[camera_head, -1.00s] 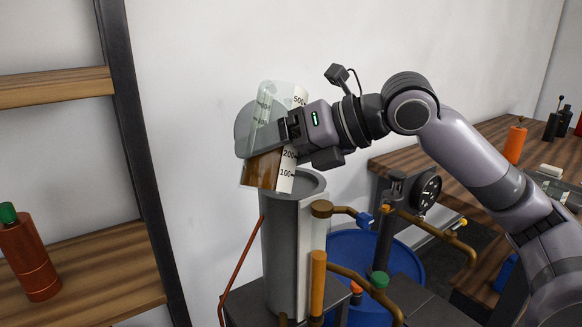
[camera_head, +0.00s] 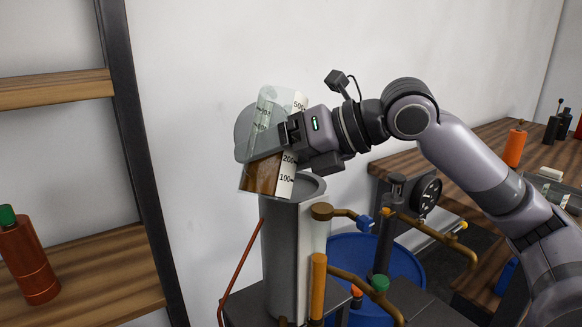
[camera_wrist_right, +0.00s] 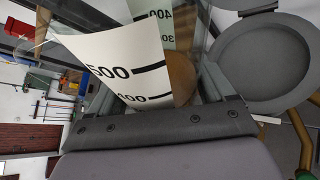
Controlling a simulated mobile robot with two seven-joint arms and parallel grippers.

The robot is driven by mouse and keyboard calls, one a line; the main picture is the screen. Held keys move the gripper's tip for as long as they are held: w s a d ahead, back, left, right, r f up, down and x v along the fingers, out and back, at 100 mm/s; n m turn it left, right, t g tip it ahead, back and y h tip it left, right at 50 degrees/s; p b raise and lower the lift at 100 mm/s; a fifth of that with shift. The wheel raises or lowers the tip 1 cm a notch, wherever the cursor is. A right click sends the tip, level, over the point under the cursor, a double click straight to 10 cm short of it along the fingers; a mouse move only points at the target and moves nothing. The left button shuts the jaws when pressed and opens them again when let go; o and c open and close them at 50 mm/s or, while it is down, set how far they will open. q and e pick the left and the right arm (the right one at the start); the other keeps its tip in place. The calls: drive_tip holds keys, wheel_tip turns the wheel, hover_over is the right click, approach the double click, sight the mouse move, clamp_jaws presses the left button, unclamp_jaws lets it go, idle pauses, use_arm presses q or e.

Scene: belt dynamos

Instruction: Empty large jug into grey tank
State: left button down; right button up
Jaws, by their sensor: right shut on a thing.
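The large jug (camera_head: 262,176) is clear, with a white scale strip and brown liquid in its lower part. It also shows close up in the right wrist view (camera_wrist_right: 120,58). My right gripper (camera_head: 284,132) is shut on the jug and holds it tilted, its top leaning right, above and slightly left of the grey tank (camera_head: 281,245). The tank is an upright cylinder with an open round top, also visible in the wrist view (camera_wrist_right: 262,62). A grey rounded shape shows at the jug's left side; I cannot tell what it is. My left gripper is not in view.
Brown pipes with a blue fitting (camera_head: 364,222) and a black handwheel (camera_head: 426,195) stand right of the tank. A blue drum (camera_head: 400,262) is behind them. A wooden shelf (camera_head: 85,268) with a red bottle (camera_head: 28,262) is at left. A wooden workbench (camera_head: 470,150) is at right.

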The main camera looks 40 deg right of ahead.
drive_tip(key=shift+f, duration=0.1)
drive_tip(key=shift+s+a+f+b, duration=0.1)
drive_tip(key=shift+a+f+b, duration=0.05)
drive_tip(key=shift+f+b, duration=0.15)
drive_tip(key=shift+f+m, duration=0.1)
drive_tip(key=shift+m, duration=0.2)
idle(0.7)
drive_tip(key=shift+a+f+y+b, duration=0.1)
drive_tip(key=shift+f+y+b, duration=0.05)
drive_tip(key=shift+y+b, duration=0.3)
drive_tip(key=shift+s+a+f+m, duration=0.1)
drive_tip(key=shift+f+m, duration=0.1)
drive_tip(key=shift+m, duration=0.2)
idle(0.4)
drive_tip(key=shift+s+a+f+m+g+y+b, duration=0.1)
drive_tip(key=shift+a+f+m+g+y+b, duration=0.05)
drive_tip(key=shift+m+g+y+b, duration=0.25)
idle(1.5)
drive_tip(key=shift+s+a+m+y+b, duration=0.15)
drive_tip(key=shift+m+y+b, duration=0.15)
drive_tip(key=shift+m+y, duration=0.45)
idle(2.1)
